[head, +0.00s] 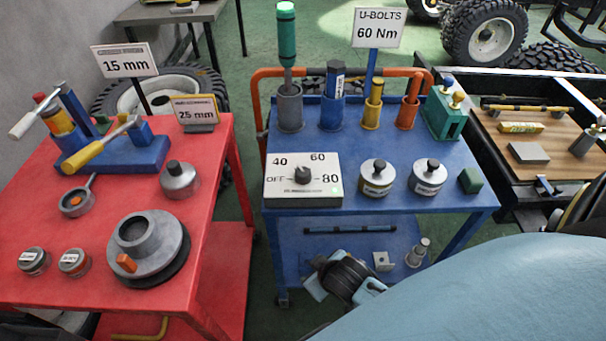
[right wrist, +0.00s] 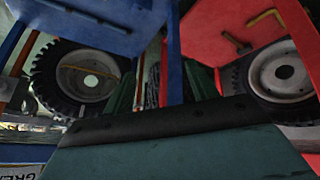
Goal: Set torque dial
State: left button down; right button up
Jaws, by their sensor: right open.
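The torque dial is a dark knob (head: 303,175) on a white box (head: 275,190) at the front left of the blue cart's top, in the head view. The box is marked OFF, 40, 60 and 80, with a small green light near 80. I cannot tell where the knob points. A sign (head: 378,28) behind reads "U-BOLTS 60 Nm". My right gripper (head: 340,278) is low in front of the blue cart, apart from the dial; its open fingers show in the right wrist view (right wrist: 160,88). My left gripper is out of view.
Two capped grey canisters (head: 377,178) stand right of the box. Holders with upright tools, including a tall green-handled one (head: 286,35), line the back of the blue cart (head: 455,160). A red cart (head: 215,150) with tools stands left. Small parts lie on the blue cart's lower shelf.

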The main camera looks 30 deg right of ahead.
jog(key=w+a+r+n+t+y+b, duration=0.15)
jog(key=w+r+t, duration=0.55)
jog(key=r, duration=0.8)
jog(key=w+a+r+n+t+y, duration=0.25)
jog(key=w+r+t, duration=0.25)
jog(key=w+r, duration=0.7)
jog(key=s+a+r+n+g+y, duration=0.2)
jog(key=a+r+n+y, duration=0.8)
jog(key=r+n+y, duration=0.15)
jog(key=n+g+h+b, duration=0.1)
jog(key=n+g+h, duration=0.8)
jog(key=g+h, duration=0.65)
send_over(303, 171)
notch_tip(303, 171, down, 8)
jog(key=shift+g, duration=0.45)
notch_tip(303, 171, down, 12)
jog(key=shift+f+b, duration=0.2)
jog(key=shift+b, duration=0.85)
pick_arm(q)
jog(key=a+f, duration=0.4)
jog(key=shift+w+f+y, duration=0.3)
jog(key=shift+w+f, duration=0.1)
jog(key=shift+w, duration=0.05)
